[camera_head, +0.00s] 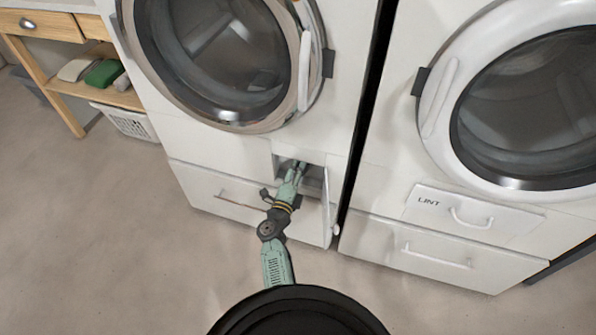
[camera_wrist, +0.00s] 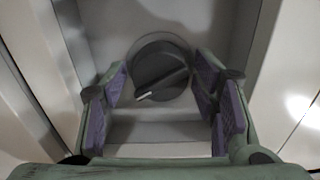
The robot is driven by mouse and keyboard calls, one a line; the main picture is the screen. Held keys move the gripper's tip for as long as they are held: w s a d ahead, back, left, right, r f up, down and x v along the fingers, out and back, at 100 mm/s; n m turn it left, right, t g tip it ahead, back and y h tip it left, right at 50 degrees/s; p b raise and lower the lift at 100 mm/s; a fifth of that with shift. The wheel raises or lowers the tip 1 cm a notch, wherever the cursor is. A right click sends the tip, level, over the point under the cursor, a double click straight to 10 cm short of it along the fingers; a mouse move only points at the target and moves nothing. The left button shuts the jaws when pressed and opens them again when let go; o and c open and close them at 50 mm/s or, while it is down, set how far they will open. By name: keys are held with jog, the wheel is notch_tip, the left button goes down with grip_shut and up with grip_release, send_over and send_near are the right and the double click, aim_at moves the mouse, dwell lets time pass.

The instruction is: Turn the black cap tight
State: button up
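The black cap (camera_wrist: 160,66) is a round dark knob with a raised grip bar across it and a short white mark at the bar's lower left end. It sits on the back wall of a small recess in the washer front. My gripper (camera_wrist: 165,92) is open, with one purple-padded finger on each side of the cap in the wrist view. In the head view my gripper (camera_head: 294,168) reaches into the recess, and the cap is hidden there.
The recess (camera_head: 316,172) has close side walls and a small open flap (camera_head: 329,205) on its right. The washer door (camera_head: 215,55) is above. A second machine with a LINT panel (camera_head: 470,212) stands right. A wooden shelf (camera_head: 110,95) is at left. The floor in front is clear.

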jog(key=shift+o, duration=0.8)
jog(key=v, duration=0.7)
jog(key=shift+s, duration=0.2)
